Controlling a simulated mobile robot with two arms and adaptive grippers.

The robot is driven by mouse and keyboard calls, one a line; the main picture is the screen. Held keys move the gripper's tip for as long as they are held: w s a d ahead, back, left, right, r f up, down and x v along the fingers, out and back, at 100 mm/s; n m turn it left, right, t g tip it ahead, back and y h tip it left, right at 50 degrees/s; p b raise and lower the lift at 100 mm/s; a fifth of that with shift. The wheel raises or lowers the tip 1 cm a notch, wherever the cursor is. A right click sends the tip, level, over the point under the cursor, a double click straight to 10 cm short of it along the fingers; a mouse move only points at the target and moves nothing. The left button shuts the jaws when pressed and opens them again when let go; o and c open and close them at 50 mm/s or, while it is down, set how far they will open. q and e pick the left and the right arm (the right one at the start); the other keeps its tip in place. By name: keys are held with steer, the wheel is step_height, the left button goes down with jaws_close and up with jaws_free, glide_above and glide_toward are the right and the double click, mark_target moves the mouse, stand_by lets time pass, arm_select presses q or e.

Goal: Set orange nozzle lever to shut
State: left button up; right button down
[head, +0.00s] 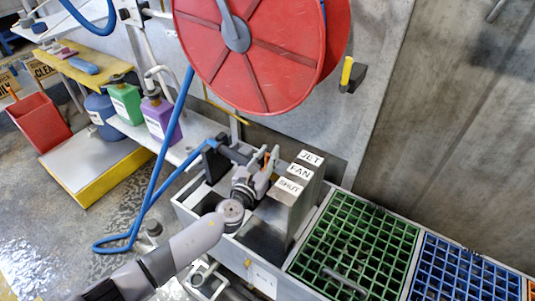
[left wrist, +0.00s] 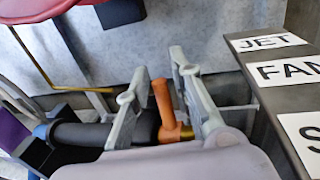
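The orange nozzle lever (left wrist: 163,105) stands nearly upright on a brass-coloured fitting (left wrist: 187,132) at the end of a black nozzle body (left wrist: 85,133). In the head view only a small bit of orange shows behind my left gripper (head: 262,160). In the left wrist view my left gripper (left wrist: 160,72) is open, one finger on each side of the lever, with a visible gap towards the right finger. Contact with the left finger is unclear. The label block (head: 285,197) beside it reads JET, FAN and SHUT, with SHUT nearest me. My right gripper is not in view.
A red hose reel (head: 265,65) hangs above, and its blue hose (head: 160,165) loops down to the left. Green (head: 350,245) and blue (head: 465,270) grates lie to the right of the block. Purple (head: 161,118) and green bottles stand on the left shelf.

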arm_select(q)
jaws_close()
stand_by(0.7)
